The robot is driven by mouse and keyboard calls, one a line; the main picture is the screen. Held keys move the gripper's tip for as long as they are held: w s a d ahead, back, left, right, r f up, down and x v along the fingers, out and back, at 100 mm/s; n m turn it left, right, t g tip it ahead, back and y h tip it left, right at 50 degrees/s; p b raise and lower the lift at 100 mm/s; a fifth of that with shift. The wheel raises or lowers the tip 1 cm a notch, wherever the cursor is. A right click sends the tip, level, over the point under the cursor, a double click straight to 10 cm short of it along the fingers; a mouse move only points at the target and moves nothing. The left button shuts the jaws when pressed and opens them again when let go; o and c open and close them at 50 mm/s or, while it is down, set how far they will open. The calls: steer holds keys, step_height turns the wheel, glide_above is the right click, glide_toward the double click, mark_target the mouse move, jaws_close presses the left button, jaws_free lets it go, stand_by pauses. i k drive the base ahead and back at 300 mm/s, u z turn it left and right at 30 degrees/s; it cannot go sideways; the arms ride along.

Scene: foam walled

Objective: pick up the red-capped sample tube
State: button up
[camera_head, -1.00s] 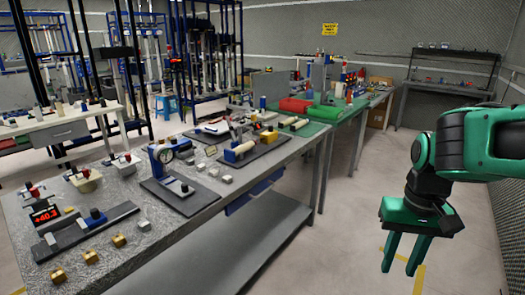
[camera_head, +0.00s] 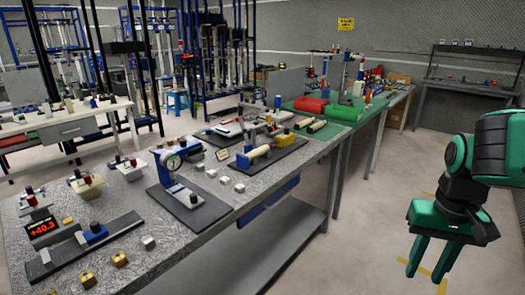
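I cannot make out a red-capped sample tube for certain. Several small fixtures with red tops stand on the near grey bench (camera_head: 225,222), including one on a cream block (camera_head: 86,187) and one on a white block (camera_head: 129,170) at its left back. They are too small to tell whether any holds a tube. My gripper (camera_head: 424,277) hangs at the lower right with its two green fingers pointing down. The fingers are apart, with nothing between them. It is over the floor, to the right of the bench and well clear of it.
The bench carries a dial gauge stand (camera_head: 181,181), a red digital display (camera_head: 42,229), brass blocks and a cream cylinder fixture (camera_head: 257,153). A green-topped bench (camera_head: 335,112) stands behind, a white table (camera_head: 75,130) at left. The floor (camera_head: 365,215) right of the bench is open.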

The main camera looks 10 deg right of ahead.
mark_target(261, 150)
steer(key=u, duration=0.05)
steer(key=i, duration=1.4)
